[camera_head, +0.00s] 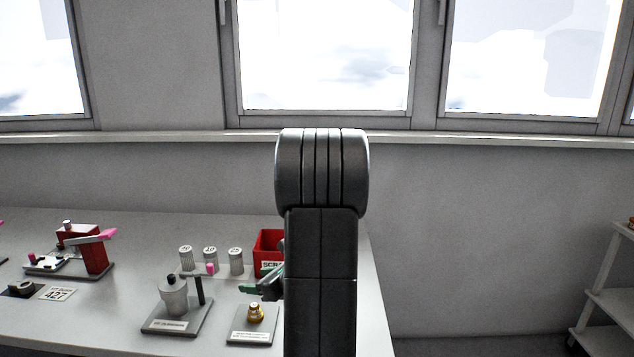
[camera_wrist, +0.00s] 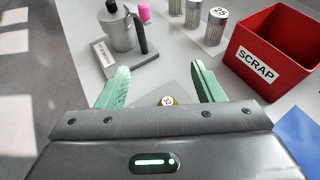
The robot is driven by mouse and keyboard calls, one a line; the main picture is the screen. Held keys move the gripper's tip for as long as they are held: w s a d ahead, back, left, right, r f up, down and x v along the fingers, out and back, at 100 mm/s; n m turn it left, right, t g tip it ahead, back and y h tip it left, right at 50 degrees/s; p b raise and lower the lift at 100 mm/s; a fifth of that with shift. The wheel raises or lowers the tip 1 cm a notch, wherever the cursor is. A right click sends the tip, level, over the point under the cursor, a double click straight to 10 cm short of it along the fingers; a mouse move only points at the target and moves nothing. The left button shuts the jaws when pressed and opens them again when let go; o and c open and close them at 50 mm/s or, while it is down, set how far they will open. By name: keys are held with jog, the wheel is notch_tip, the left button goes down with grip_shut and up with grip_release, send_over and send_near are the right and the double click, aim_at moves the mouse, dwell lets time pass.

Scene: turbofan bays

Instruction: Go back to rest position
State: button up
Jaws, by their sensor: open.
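My gripper (camera_wrist: 158,90) shows in the wrist view with its two green fingers spread apart and nothing between the visible tips. In the head view my gripper (camera_head: 262,288) is partly hidden behind my dark arm, above and near the brass piece (camera_head: 255,312). That piece stands on a small grey labelled plate (camera_head: 248,338). I cannot tell whether the fingers touch it.
A red SCRAP bin (camera_wrist: 277,47) stands right of the gripper, near several grey numbered cylinders (camera_head: 210,258). A grey canister on a stand (camera_head: 173,297) is to the left. A red device with a pink handle (camera_head: 90,248) is farther left. A white shelf (camera_head: 610,290) stands right.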

aim_at(258, 307)
jog(key=f, duration=0.9)
jog(key=shift+w+d+f, duration=0.1)
jog(key=shift+w+f, duration=0.2)
jog(key=shift+f, duration=0.1)
jog(key=shift+s+d+r, duration=0.2)
jog(key=shift+s+d, duration=0.1)
jog(key=shift+d, duration=0.15)
jog(key=shift+s, duration=0.15)
